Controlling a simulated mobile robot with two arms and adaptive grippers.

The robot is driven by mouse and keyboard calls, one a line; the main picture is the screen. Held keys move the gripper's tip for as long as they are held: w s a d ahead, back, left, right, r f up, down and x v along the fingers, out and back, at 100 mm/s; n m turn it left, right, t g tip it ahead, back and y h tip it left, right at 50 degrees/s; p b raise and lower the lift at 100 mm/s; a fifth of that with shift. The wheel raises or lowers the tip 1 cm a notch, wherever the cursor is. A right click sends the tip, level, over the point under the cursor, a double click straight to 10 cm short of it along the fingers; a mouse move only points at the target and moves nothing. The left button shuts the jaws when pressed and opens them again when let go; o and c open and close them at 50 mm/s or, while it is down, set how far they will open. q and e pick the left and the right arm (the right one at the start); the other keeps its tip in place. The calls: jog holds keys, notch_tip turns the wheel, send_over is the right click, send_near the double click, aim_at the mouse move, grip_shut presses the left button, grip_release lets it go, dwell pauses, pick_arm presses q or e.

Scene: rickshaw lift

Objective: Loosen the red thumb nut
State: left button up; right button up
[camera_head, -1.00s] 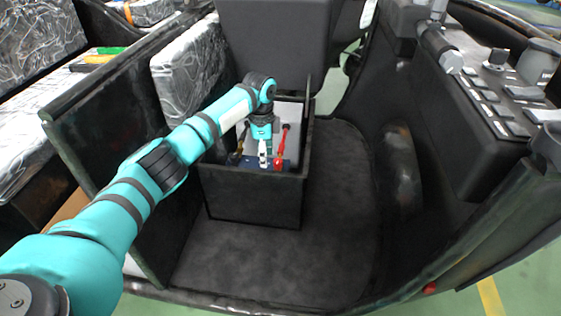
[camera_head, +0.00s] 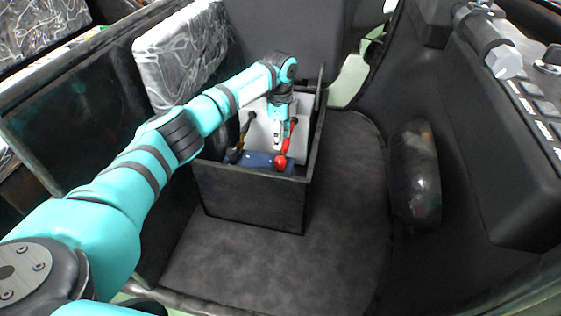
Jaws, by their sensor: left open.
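The red thumb nut (camera_head: 281,162) shows as a small red piece at the lower end of a red-tipped rod, on the blue part inside the black box. My left arm reaches in from the left. My left gripper (camera_head: 279,136) points down into the box, just above and beside the red nut. It is open; whether its fingers touch the red rod is too small to tell. My right gripper is not in view.
The black box (camera_head: 255,200) has raised walls around the blue part (camera_head: 250,161). A second, dark rod with a yellowish end (camera_head: 235,153) stands left of the gripper. The dark floor (camera_head: 340,205) to the right is clear.

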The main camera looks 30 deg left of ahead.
aim_at(280, 158)
pick_arm(q)
notch_tip(280, 158, down, 7)
jog(key=shift+f+b, duration=0.2)
jog(key=shift+b, duration=0.6)
jog(key=shift+f+b, duration=0.3)
jog(key=shift+f, duration=0.95)
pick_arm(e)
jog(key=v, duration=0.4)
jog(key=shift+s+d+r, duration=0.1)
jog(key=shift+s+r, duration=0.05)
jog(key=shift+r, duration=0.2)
pick_arm(q)
jog(key=shift+c, duration=0.2)
